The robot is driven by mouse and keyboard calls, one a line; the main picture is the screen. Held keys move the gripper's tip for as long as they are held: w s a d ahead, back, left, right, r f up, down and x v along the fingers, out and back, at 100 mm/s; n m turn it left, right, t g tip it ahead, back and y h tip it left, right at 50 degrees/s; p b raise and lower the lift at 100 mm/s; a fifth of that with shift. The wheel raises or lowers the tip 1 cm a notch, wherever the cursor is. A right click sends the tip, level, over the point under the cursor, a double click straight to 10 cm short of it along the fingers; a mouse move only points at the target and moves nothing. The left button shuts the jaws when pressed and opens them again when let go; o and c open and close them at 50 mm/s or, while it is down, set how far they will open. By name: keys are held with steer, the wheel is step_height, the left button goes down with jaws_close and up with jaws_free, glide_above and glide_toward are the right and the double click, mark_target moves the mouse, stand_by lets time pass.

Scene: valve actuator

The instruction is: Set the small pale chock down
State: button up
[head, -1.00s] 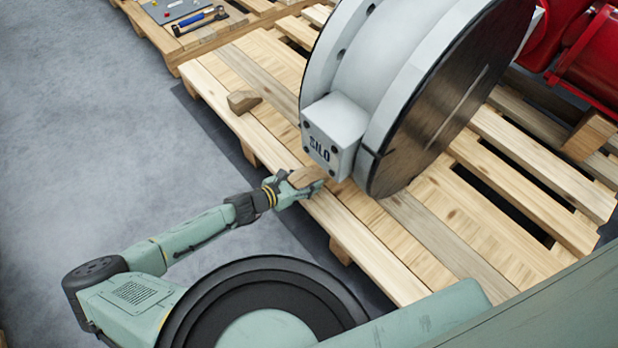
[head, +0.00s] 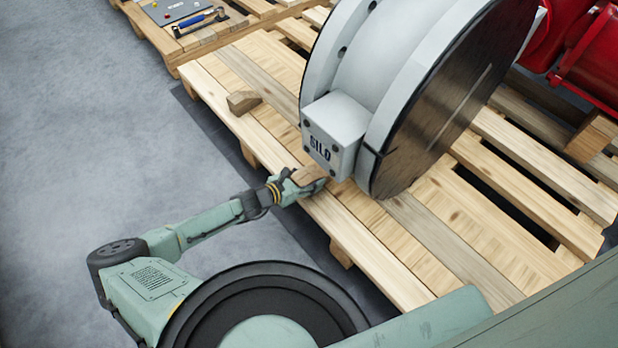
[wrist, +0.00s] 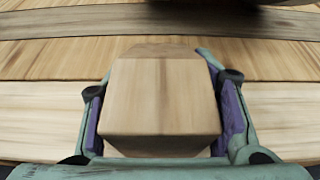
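The small pale chock (wrist: 160,95) is a light wooden block with sloped faces. In the wrist view it fills the space between the two purple-padded fingers of my gripper (wrist: 163,110), which are shut on it. In the head view my gripper (head: 300,184) is at the near edge of the wooden pallet (head: 375,243), with the chock (head: 309,174) showing at its tip, just below the grey block marked SILO. I cannot tell whether the chock touches the pallet boards.
The big grey valve body (head: 375,75) stands on the pallet just beyond my gripper. A second wooden wedge (head: 243,102) lies on the pallet to the left. Red machinery (head: 590,65) stands at the right. Bare boards lie between the wedge and my gripper.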

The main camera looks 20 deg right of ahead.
mark_target(295, 183)
steer(key=o, duration=0.4)
steer(key=shift+r+p, duration=0.25)
steer(key=shift+p, duration=0.05)
steer(key=p+v, duration=0.2)
steer(key=v, duration=0.9)
steer(key=shift+p, duration=0.35)
steer(key=shift+s+a+r, duration=0.1)
steer(key=shift+s+a, duration=0.15)
steer(key=shift+a, duration=0.15)
